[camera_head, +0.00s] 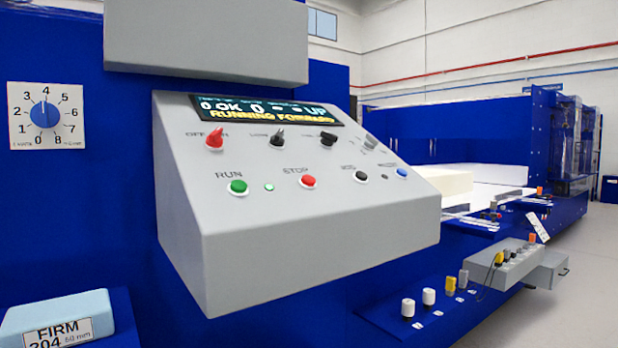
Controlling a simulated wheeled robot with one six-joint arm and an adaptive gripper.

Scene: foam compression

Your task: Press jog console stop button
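A grey sloped console (330,235) stands in the middle of the camera_head view against a blue machine. Its red stop button (308,181) is under the label STOP, in the middle of the lower row. The green run button (238,187) is to its left, with a small green indicator (269,187) between them. A display (266,109) at the top of the console shows yellow text that seems to read RUNNING FORWARD. Nothing covers the stop button. My gripper is not in view.
Red and black selector switches (215,138) line the row above. Black and blue buttons (402,172) sit to the right. A numbered dial (45,114) is at left, a blue foam block (57,318) below it. A small grey box with knobs (505,262) stands lower right.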

